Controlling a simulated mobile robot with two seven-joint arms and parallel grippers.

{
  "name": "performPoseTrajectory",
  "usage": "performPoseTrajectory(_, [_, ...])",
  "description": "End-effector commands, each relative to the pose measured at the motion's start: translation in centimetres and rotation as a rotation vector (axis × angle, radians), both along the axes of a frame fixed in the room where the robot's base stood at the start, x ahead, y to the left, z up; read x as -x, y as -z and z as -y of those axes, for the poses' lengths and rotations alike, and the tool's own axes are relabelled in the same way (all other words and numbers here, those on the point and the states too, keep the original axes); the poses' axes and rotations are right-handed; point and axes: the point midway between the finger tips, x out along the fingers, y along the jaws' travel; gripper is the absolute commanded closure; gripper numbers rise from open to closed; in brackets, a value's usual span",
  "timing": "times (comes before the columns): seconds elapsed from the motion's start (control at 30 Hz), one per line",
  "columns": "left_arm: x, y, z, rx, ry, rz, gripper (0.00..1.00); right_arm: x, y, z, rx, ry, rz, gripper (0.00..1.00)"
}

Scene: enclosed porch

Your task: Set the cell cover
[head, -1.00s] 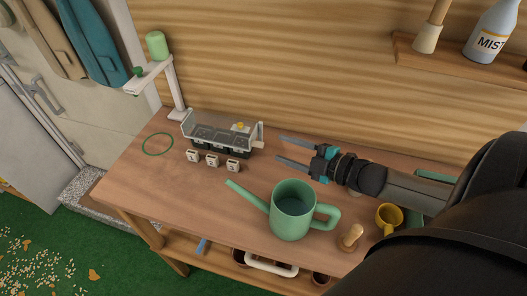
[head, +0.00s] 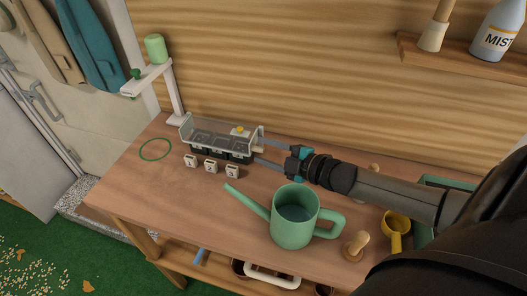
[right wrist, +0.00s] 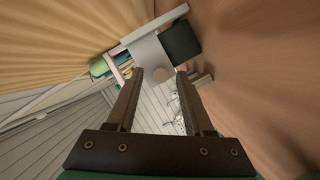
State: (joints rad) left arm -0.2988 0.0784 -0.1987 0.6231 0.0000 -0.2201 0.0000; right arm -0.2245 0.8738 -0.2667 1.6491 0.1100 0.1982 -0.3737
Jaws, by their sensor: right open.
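The seed tray (head: 214,150) with dark cells stands at the back of the wooden bench, a clear cover (head: 205,137) tilted up along its back and over it. A yellow knob (head: 239,130) shows near the cover's right end. My right gripper (head: 259,151) is open, its two fingers pointing left at the tray's right end, around or just beside a small pale tab there; contact cannot be told. In the right wrist view the open fingers (right wrist: 157,78) stand on either side of a round pale knob on a grey piece, with a dark block beyond. My left gripper is not in view.
Three small white numbered tags (head: 211,166) stand in front of the tray. A green watering can (head: 293,222) stands nearer, below my right arm. A green ring (head: 155,149) lies at left; the bench's left front is clear.

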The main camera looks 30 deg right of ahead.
Motion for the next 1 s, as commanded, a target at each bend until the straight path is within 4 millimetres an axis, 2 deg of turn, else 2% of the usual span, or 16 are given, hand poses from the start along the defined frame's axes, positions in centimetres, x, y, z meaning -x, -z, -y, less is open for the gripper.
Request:
performPoseTrajectory(0.47, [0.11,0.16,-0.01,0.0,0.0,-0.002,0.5,-0.71,0.19,-0.28,0.001,0.0,-0.001,0.48])
performPoseTrajectory(0.9, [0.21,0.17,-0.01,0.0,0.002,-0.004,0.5,-0.69,0.18,-0.28,0.001,0.0,-0.001,0.97])
performPoseTrajectory(1.0, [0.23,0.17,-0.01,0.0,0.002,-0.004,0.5,-0.69,0.18,-0.28,0.001,0.0,-0.001,1.0])
